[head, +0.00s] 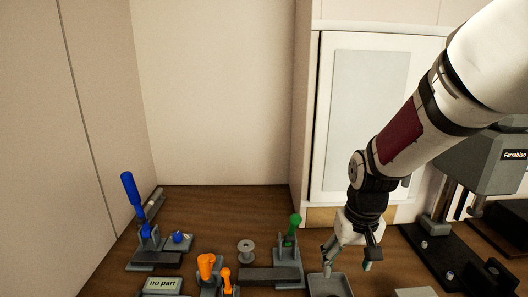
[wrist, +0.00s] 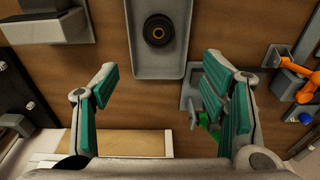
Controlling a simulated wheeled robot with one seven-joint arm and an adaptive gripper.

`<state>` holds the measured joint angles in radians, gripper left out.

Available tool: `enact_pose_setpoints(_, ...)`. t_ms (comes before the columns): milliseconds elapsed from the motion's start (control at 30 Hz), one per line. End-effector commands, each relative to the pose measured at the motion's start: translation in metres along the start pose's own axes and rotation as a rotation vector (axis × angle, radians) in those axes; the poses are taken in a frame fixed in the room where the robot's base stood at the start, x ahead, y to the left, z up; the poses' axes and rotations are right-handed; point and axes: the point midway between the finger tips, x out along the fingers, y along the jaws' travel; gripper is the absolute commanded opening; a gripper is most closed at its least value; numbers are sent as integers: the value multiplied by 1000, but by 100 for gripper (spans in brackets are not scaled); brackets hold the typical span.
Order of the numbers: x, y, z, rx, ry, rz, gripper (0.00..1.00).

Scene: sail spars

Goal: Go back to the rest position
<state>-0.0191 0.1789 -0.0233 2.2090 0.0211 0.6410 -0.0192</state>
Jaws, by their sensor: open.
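My gripper (head: 348,258) hangs at the end of my arm over the right-middle part of the wooden bench in the head view. It is open and empty. In the wrist view its two green-padded fingers (wrist: 165,98) stand wide apart with nothing between the pads. Beyond the fingertips is a grey tray (wrist: 178,67) with a round black part (wrist: 158,30) lying in it. The tray also shows in the head view (head: 332,287), below my gripper and partly cut off by the frame's bottom edge.
A green-handled clamp (head: 293,232) stands left of my gripper. Orange clamps (head: 206,266), a grey spool (head: 245,247) and a blue-handled clamp (head: 133,197) are farther left. A grey press (head: 470,160) stands at the right. A white cabinet (head: 340,110) is behind the bench.

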Motion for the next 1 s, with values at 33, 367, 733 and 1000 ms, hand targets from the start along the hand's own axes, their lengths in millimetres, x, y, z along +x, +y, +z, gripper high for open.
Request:
enact_pose_setpoints(33,-19,0,4,0,32,-1,66)
enact_pose_setpoints(367,-109,-1,56,-3,188,-2,66)
enact_pose_setpoints(733,-160,0,127,-3,344,5,66)
enact_pose_setpoints(1000,-166,0,146,-2,379,8,66)
